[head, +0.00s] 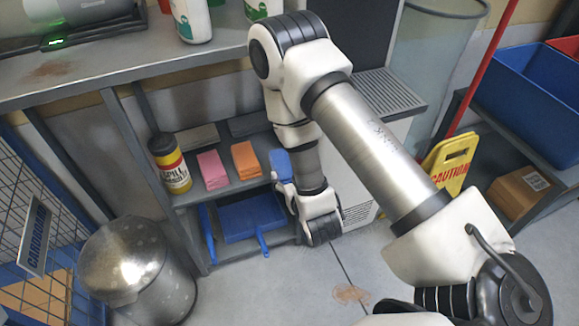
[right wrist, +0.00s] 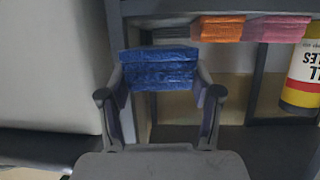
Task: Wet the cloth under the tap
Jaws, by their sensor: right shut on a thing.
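My right gripper (right wrist: 160,88) is shut on a folded blue cloth (right wrist: 160,67), which sits between its two fingers in the right wrist view. In the head view the blue cloth (head: 281,162) shows at the right end of the shelf, partly hidden by my right arm and gripper (head: 284,182). Whether the cloth still touches the shelf I cannot tell. A tap is not visible. A pale unit with a grey ribbed top (head: 390,92) stands right of the shelf, partly behind my arm. My left gripper is not in view.
The shelf (head: 185,197) also holds a pink cloth stack (head: 212,169), an orange one (head: 245,160) and a spill bottle (head: 170,163). A blue dustpan (head: 236,219) lies below. A metal bin (head: 135,270), a yellow caution sign (head: 450,163) and blue crates (head: 530,90) stand around.

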